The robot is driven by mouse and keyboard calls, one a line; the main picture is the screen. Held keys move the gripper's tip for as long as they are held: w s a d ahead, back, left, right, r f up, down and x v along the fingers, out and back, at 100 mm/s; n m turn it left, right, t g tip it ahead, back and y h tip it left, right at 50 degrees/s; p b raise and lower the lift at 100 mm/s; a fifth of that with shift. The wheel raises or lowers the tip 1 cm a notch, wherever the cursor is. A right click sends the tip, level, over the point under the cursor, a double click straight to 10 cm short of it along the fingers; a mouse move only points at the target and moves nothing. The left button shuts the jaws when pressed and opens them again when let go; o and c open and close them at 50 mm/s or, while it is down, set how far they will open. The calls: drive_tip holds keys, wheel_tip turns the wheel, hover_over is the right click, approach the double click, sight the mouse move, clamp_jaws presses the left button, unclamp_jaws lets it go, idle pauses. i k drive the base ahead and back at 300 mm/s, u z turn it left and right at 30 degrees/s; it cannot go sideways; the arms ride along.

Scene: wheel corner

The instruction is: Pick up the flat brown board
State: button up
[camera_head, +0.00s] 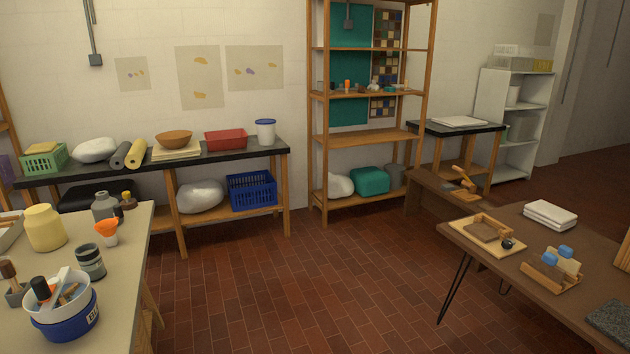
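A flat brown piece (481,232) that looks like a board lies in a shallow light-wood tray (507,245) on the brown table at the right. A small dark round object (507,243) sits at the tray's near right corner. I cannot tell for sure whether this brown piece is the board named. My gripper is not in view, and no part of my arm shows.
The brown table (530,225) also bears folded white cloths (550,214), a wooden holder with blue-topped items (552,270) and a grey slab (611,322). A cluttered pale table (130,260) stands at the left. The tiled floor (270,290) between is clear.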

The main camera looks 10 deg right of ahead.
sight(483, 207)
drive_tip(key=u, duration=0.15)
drive_tip(key=i, duration=2.4)
drive_tip(key=z, duration=0.75)
drive_tip(key=i, duration=0.7)
drive_tip(key=z, duration=1)
drive_tip(key=i, duration=0.9)
drive_tip(key=z, duration=0.55)
drive_tip(key=k, duration=0.5)
drive_tip(key=u, duration=0.05)
